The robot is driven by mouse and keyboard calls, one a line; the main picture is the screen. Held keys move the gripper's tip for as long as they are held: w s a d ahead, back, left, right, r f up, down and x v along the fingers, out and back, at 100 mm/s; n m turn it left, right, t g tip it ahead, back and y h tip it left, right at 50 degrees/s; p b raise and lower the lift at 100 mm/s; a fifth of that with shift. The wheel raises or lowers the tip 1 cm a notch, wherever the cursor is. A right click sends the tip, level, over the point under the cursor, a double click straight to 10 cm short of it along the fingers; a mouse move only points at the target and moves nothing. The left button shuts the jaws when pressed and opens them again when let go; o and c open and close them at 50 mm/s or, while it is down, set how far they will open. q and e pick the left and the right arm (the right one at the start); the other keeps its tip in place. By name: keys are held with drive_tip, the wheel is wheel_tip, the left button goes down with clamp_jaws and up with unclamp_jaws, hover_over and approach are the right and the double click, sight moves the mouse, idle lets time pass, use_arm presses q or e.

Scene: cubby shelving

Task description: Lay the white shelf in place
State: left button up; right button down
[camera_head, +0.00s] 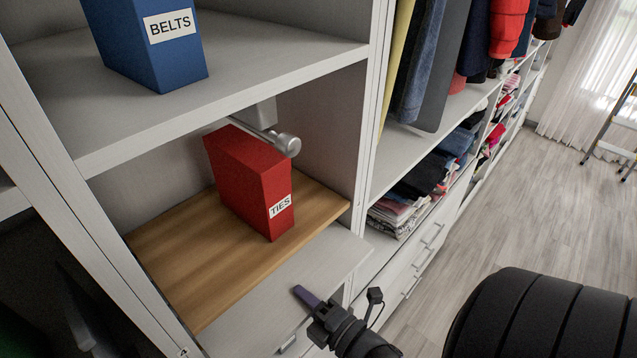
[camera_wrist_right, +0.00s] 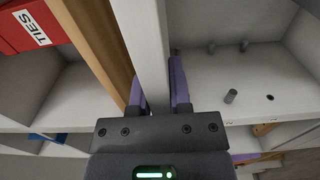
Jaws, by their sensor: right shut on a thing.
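The white shelf (camera_head: 262,318) lies just under the wooden shelf board in the cubby, and its front part sticks out past it. In the right wrist view, the white shelf (camera_wrist_right: 142,30) runs as a narrow panel between my two purple fingers. My right gripper (camera_head: 306,297) is shut on its front edge; it also shows in the right wrist view (camera_wrist_right: 158,92). Several small grey pegs (camera_wrist_right: 230,96) stand in the white surface to the right of the shelf. The back of the white shelf is hidden. My left gripper is not in view.
A red TIES box (camera_head: 240,175) stands on the wooden board (camera_head: 180,250). A metal rod (camera_head: 288,145) projects above the box. A blue BELTS box (camera_head: 150,65) stands on the upper shelf. Drawers and hanging clothes are at right, with open floor (camera_head: 510,190) beyond.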

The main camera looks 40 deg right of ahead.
sight(278, 274)
drive_tip(key=w, duration=0.2)
drive_tip(key=w+b, duration=0.1)
drive_tip(key=w, duration=0.4)
drive_tip(key=shift+a, duration=0.3)
drive_tip(key=shift+f+b, duration=0.55)
drive_tip(key=shift+b, duration=0.15)
drive_tip(key=shift+c, duration=2.4)
unclamp_jaws()
drive_tip(key=shift+s+f, duration=0.1)
drive_tip(key=shift+s, duration=0.4)
drive_tip(key=s, duration=0.9)
drive_tip(key=shift+d, duration=0.4)
